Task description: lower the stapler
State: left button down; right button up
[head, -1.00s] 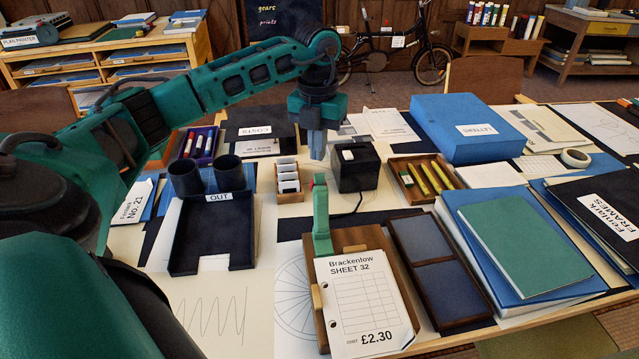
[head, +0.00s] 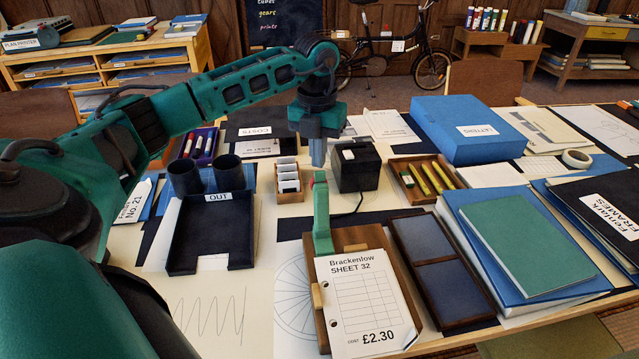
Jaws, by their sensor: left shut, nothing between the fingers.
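The stapler's green arm (head: 321,220) stands upright with a pink tip, at the back of a wooden base (head: 361,238). A punched sheet (head: 361,300) marked "Brackenlow SHEET 32" lies on the base. My left gripper (head: 318,160) points down just above the pink tip, shut and empty. In this view a small gap seems to show between the fingertips and the tip; I cannot tell the exact depth. My right gripper is not in view.
A black box (head: 357,168) with a cord stands close right of the gripper. A wooden card holder (head: 289,180) stands close left. A black tray (head: 213,235) with two cups is further left. A dark two-panel tray (head: 437,268) lies right of the stapler.

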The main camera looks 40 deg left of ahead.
aim_at(323, 201)
pick_arm(q)
jog(key=shift+s+d+f, duration=0.25)
jog(key=shift+d+f, duration=0.05)
jog(key=shift+f, duration=0.2)
jog(key=shift+s+d+f, duration=0.25)
jog(key=shift+f, duration=0.25)
jog(key=shift+s+d+r+p, duration=0.5)
jog(key=shift+s+d+p, duration=0.2)
jog(key=shift+d, duration=0.15)
jog(key=shift+s+d+r+p, duration=0.45)
jog(key=shift+s+d+p, duration=0.2)
jog(key=shift+d, duration=0.2)
notch_tip(323, 201, up, 4)
jog(key=shift+w+f+p, duration=0.15)
jog(key=shift+f+p, duration=0.1)
jog(key=shift+p, duration=0.7)
jog(key=shift+a+r, duration=0.1)
jog(key=shift+r, duration=0.3)
